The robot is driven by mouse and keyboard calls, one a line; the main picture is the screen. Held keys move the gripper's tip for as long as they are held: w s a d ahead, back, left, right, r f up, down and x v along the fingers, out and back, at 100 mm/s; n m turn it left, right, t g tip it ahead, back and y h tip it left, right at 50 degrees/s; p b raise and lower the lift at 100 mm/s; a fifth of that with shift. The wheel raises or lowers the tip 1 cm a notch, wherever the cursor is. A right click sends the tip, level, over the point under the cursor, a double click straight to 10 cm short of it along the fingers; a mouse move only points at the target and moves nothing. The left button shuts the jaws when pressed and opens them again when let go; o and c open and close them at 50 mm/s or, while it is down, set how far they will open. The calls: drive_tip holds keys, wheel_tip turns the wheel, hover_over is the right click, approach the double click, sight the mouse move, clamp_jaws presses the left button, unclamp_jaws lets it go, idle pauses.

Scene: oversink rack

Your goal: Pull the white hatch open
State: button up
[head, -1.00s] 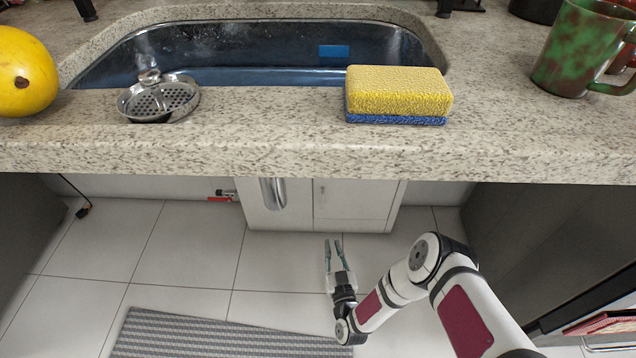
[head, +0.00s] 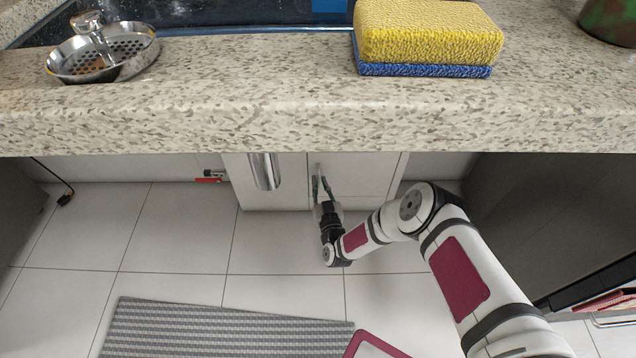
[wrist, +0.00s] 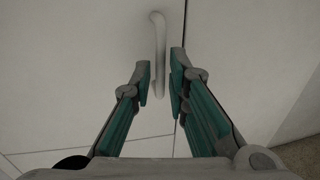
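The white hatch (head: 362,176) is the right-hand panel of the low white cabinet under the counter. It looks shut. Its slim upright handle (head: 318,172) sits near the panel's left edge. My gripper (head: 321,190) is close in front of this handle. In the wrist view, the grey handle (wrist: 158,50) shows beside a seam on the hatch (wrist: 90,60), with its lower part between my two open fingertips (wrist: 161,80). The fingers stand apart, with visible gaps on both sides of the handle. I cannot tell whether either finger touches it.
The granite counter (head: 300,125) overhangs the cabinet, with a sponge (head: 428,35) and a metal strainer (head: 103,55) on it. A metal cylinder (head: 265,171) hangs left of the hatch. A grey mat (head: 215,330) lies on the floor. A dark cabinet (head: 540,220) stands at right.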

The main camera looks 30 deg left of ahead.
drive_tip(key=shift+b+x, duration=0.45)
drive_tip(key=shift+x, duration=0.9)
drive_tip(key=shift+c, duration=0.3)
clamp_jaws()
drive_tip(key=shift+s+d, duration=0.1)
drive_tip(key=shift+s, duration=0.05)
